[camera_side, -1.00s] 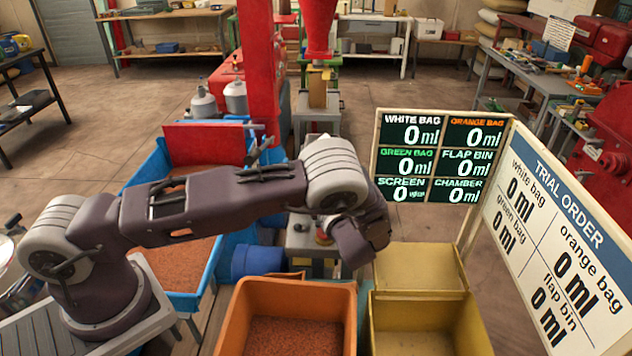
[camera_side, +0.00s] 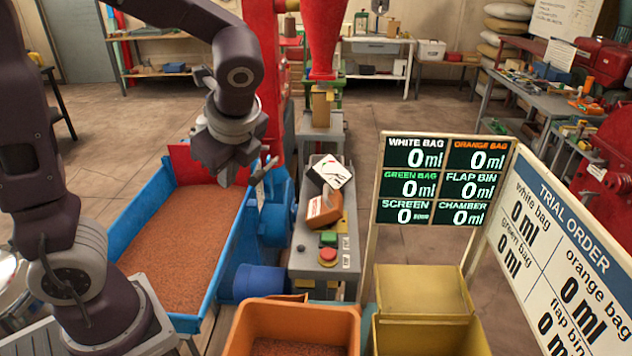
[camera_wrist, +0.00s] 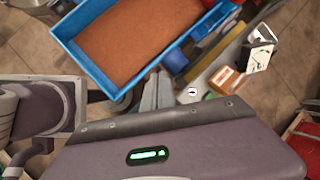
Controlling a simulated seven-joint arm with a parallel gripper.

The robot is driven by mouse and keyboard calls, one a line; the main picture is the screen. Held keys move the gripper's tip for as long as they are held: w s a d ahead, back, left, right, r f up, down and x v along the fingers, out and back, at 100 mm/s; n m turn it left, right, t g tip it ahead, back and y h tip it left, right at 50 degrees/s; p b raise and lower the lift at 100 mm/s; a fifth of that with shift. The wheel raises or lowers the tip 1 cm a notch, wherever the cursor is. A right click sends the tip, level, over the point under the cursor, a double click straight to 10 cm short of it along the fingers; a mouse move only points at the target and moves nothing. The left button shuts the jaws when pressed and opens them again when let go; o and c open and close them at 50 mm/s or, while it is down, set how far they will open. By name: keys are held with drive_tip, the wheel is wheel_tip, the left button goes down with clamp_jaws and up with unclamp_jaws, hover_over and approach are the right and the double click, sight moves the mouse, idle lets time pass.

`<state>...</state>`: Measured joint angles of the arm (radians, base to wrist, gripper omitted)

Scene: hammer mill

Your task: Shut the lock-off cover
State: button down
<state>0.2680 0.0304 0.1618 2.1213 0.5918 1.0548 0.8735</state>
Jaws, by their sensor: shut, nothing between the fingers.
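A small orange-red piece with a pale label (camera_side: 324,210), which looks like the lock-off cover, sits on the grey control panel (camera_side: 299,262). It appears tilted; I cannot tell how far open it stands. It also shows in the wrist view (camera_wrist: 224,78). Below it on the panel are a green button (camera_side: 328,238) and a red button (camera_side: 327,255). My gripper (camera_side: 226,180) is shut and empty. It points down in front of the right side of the blue trough, left of the panel and apart from the cover.
The blue trough (camera_side: 141,218) holds brown grain. A red post (camera_side: 262,60) rises behind my gripper. A white-faced gauge (camera_side: 332,171) stands behind the cover. An orange bin (camera_side: 290,318), a yellow bin (camera_side: 425,290) and a readout board (camera_side: 372,235) stand in front and to the right.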

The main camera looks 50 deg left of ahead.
drive_tip(key=s+d+r+n+t+h, duration=0.35)
drive_tip(key=s+d+n+h, duration=0.45)
drive_tip(key=n, duration=0.5)
drive_tip(key=n+t+h, duration=0.2)
drive_tip(key=n+h, duration=0.1)
drive_tip(key=n, duration=0.8)
hover_over(324, 189)
drive_tip(key=s+a, duration=0.8)
wheel_tip(324, 189, down, 8)
drive_tip(key=x, duration=0.8)
drive_tip(key=d+x, duration=0.1)
drive_tip(key=x, duration=0.3)
drive_tip(key=shift+s+d+f, duration=0.1)
drive_tip(key=shift+s+f, duration=0.1)
drive_tip(key=shift+w+d+f, duration=0.3)
drive_tip(key=shift+w+f, duration=0.05)
drive_tip(key=shift+f, duration=0.1)
